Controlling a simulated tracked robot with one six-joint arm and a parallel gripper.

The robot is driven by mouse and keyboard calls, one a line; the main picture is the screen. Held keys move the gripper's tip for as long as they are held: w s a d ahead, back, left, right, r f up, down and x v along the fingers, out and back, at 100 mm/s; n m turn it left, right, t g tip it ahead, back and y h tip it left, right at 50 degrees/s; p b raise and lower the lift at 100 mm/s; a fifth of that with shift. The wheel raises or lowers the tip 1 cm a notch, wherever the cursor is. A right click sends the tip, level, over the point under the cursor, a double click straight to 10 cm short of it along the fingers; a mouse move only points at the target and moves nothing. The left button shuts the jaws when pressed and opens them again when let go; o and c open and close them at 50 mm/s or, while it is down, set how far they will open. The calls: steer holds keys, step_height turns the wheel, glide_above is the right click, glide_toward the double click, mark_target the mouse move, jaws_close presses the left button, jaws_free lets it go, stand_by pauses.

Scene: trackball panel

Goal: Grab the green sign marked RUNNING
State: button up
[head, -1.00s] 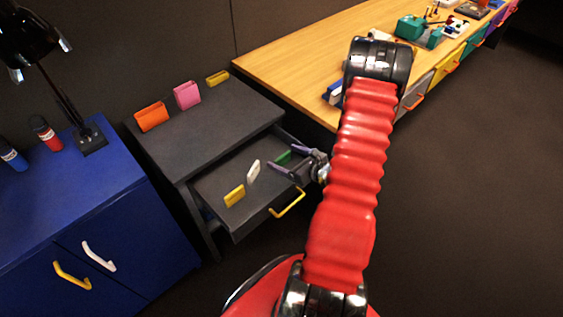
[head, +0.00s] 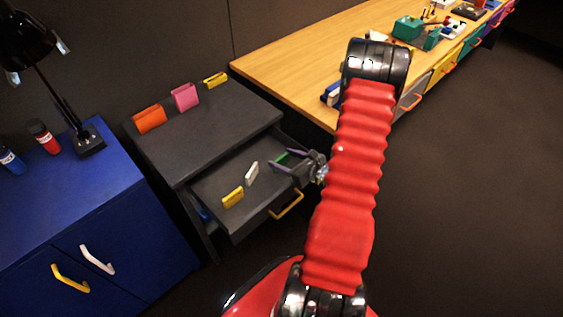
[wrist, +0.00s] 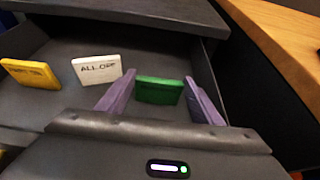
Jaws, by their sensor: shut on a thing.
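The green sign (wrist: 160,91) stands in the open drawer, between the two purple fingers of my gripper (wrist: 159,88). My gripper is shut on its two ends. No lettering can be read on its visible face. In the head view a sliver of the green sign (head: 281,159) shows between the fingers of my gripper (head: 279,158). I cannot tell whether the sign is clear of the drawer floor.
A white sign (wrist: 97,69), seemingly lettered ALL OFF, and a yellow sign (wrist: 30,73) stand left in the drawer (head: 222,212). A wooden bench (head: 300,65) lies behind.

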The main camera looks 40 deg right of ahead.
steer(key=shift+r, duration=0.1)
step_height(320, 180, up, 10)
stand_by(0.6)
stand_by(0.6)
